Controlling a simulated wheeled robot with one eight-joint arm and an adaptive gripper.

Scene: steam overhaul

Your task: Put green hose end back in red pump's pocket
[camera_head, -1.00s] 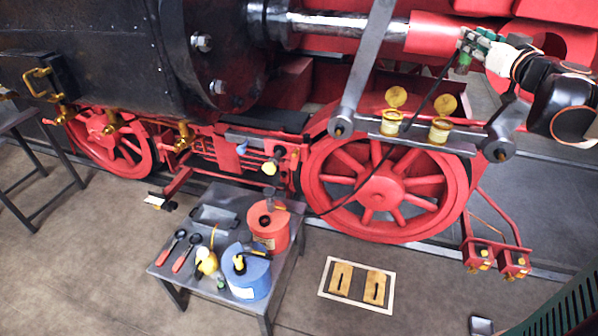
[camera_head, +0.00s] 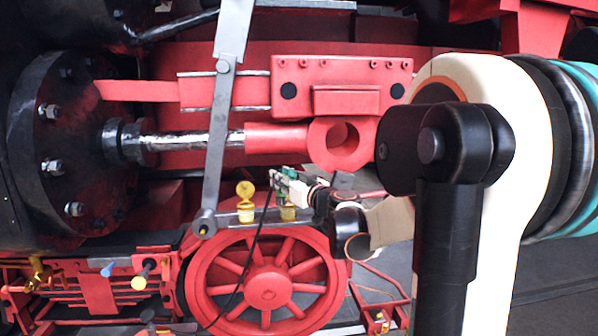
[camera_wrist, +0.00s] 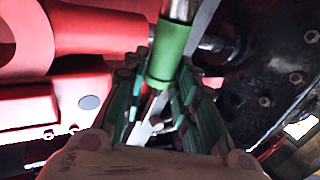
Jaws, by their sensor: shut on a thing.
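My gripper (camera_head: 281,182) is in front of the locomotive in the head view, above the red spoked wheel. In the wrist view my gripper (camera_wrist: 166,78) is shut on the green hose end (camera_wrist: 170,54), a green cylinder with a shiny metal tip that points to the top of the picture. A thin black hose (camera_head: 263,216) hangs from the gripper and runs down to the left across the wheel. The red pump and its pocket cannot be made out in either current view.
A grey rod (camera_head: 216,145) and a red crosshead (camera_head: 342,84) are close by. A yellow oil cup (camera_head: 246,205) stands below left of the gripper. The red spoked wheel (camera_head: 266,287) lies beneath. My own arm fills the right side.

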